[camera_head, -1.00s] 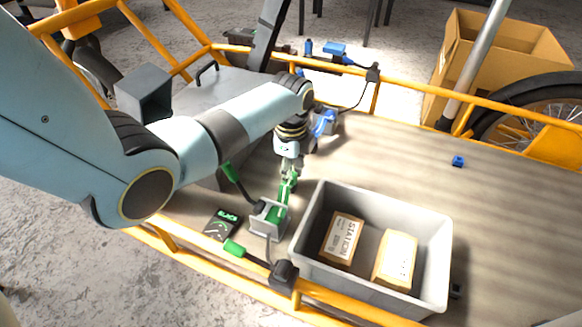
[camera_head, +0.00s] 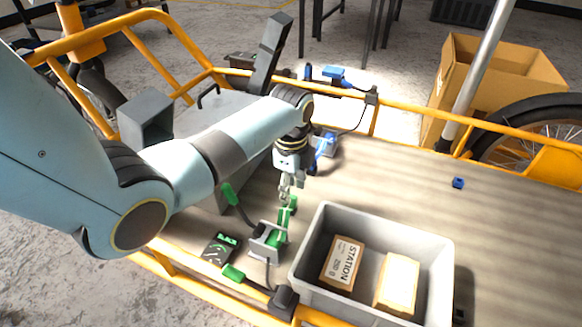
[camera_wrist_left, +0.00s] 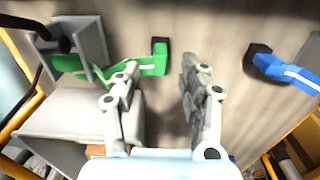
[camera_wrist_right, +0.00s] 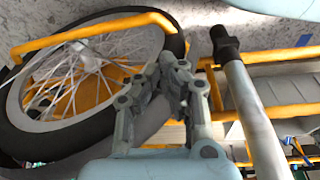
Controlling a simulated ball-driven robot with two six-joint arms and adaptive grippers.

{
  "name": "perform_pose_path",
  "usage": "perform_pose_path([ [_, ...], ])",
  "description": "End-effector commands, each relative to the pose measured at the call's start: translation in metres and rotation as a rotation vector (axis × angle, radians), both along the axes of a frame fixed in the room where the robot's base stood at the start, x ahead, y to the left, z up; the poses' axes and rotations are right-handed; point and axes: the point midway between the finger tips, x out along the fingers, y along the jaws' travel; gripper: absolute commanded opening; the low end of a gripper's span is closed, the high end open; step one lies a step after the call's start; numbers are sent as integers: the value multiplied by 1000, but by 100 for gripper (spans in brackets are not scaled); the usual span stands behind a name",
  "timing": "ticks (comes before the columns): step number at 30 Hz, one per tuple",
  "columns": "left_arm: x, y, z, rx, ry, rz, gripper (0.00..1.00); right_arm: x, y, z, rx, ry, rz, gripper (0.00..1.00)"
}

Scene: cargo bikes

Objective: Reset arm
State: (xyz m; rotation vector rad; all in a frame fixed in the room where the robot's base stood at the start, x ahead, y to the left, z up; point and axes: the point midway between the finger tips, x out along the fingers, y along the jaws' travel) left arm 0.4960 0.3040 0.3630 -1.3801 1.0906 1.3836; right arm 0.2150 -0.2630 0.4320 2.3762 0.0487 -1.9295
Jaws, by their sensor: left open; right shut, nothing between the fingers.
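My left gripper (camera_head: 287,184) hangs over the cargo bed in the head view, above the green connector piece (camera_head: 283,222) and its grey holder (camera_head: 264,243). In the left wrist view its fingers (camera_wrist_left: 160,88) are spread with nothing between them, and the green piece (camera_wrist_left: 130,66) lies beyond the fingertips, apart from them. A blue connector piece (camera_wrist_left: 285,70) is at the right of that view. My right gripper (camera_wrist_right: 176,68) shows only in the right wrist view, its fingers together and empty, in front of a spoked wheel (camera_wrist_right: 75,90).
A grey bin (camera_head: 436,262) holds two boxes, one labelled STATION (camera_head: 343,262). A black device (camera_head: 221,248) lies beside the grey holder. Orange rails (camera_head: 420,113) edge the bed. A grey post (camera_wrist_right: 250,110) stands close to my right gripper.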

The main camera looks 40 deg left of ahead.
Motion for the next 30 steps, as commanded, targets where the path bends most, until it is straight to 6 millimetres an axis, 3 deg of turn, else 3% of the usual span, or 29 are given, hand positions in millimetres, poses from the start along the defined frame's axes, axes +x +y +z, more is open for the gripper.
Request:
perform_pose_path([
  [6, 1, 1, 51, 1, -5, -1, 43, 0, 0, 0, 0, 0, 0, 0],
  [12, 1, 0, 83, 1, -3, 0, 43, 0, 0, 0, 0, 0, 0, 0],
  [23, 1, 0, 96, 0, -3, -1, 43, 0, -1, -2, -1, 2, 0, 0],
  [26, 4, 0, 109, 0, -13, -1, 43, -3, -4, -14, -5, 12, -4, 0],
  [30, 11, 0, 144, 1, -41, -1, 43, -17, -14, -51, -20, 46, -13, 0],
])
